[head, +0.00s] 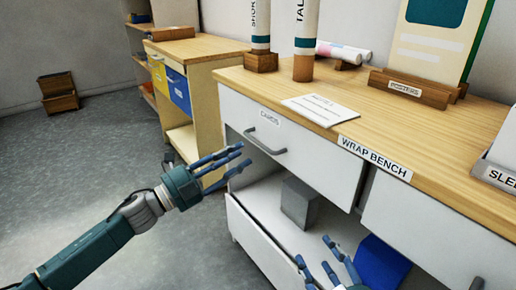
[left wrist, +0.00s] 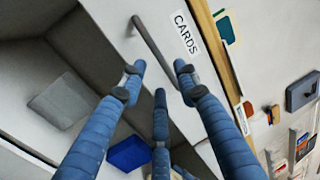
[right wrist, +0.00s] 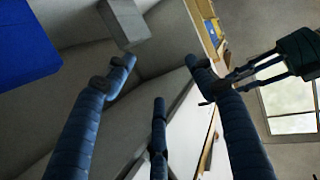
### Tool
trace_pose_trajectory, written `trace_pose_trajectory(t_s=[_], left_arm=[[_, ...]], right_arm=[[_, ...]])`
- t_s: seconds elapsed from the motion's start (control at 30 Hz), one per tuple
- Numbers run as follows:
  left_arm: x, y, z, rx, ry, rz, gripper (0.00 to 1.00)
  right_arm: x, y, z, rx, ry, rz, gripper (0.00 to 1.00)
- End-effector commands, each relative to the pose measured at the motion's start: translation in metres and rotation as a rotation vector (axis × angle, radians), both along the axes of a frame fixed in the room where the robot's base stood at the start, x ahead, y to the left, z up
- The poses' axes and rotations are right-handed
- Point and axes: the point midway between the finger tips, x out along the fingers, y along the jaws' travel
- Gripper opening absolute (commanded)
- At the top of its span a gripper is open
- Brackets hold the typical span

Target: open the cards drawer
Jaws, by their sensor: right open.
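The cards drawer (head: 318,168) is a white front under the wrap bench top, labelled CARDS, and looks shut. Its grey bar handle (head: 264,141) is near the drawer's left end; it also shows in the left wrist view as a handle (left wrist: 152,50) just beyond the fingertips. My left gripper (head: 238,160) is open and empty, just left of and below the handle, apart from it as far as I can tell. My right gripper (head: 320,258) is open and empty, low in front of the open space below the drawer.
Below the drawer are a grey box (head: 299,202) and a blue item (head: 382,262). A white lower panel (head: 262,245) stands in front. The wooden bench top (head: 400,130) holds tubes and a card holder. Another desk (head: 190,55) is at the back left.

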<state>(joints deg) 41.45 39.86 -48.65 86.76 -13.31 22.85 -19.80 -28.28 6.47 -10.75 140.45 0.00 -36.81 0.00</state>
Motion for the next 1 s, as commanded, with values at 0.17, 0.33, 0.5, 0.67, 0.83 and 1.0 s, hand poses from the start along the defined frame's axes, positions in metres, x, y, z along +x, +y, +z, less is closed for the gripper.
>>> trace_pose_trajectory(t_s=[0.17,0.33,0.5,0.67,0.83,1.0], left_arm=[[0.022,-0.029,0.006,-0.002,-0.001,0.000,0.32],[0.037,-0.049,0.011,-0.002,0.001,0.002,0.32],[0.044,-0.059,0.013,0.000,0.002,0.002,0.32],[0.045,-0.060,0.013,-0.001,0.003,0.003,0.32],[0.045,-0.060,0.013,-0.001,0.003,0.003,0.26],[0.044,-0.060,0.013,-0.001,0.003,0.003,0.00]], right_arm=[[0.008,0.006,0.024,0.028,-0.114,0.008,0.55],[0.012,0.010,0.047,0.054,-0.212,0.014,0.55],[0.013,0.012,0.061,0.067,-0.266,0.018,0.55],[0.013,0.012,0.064,0.070,-0.276,0.018,0.55],[0.013,0.012,0.064,0.070,-0.275,0.018,0.55],[0.013,0.012,0.064,0.070,-0.275,0.018,0.55]])
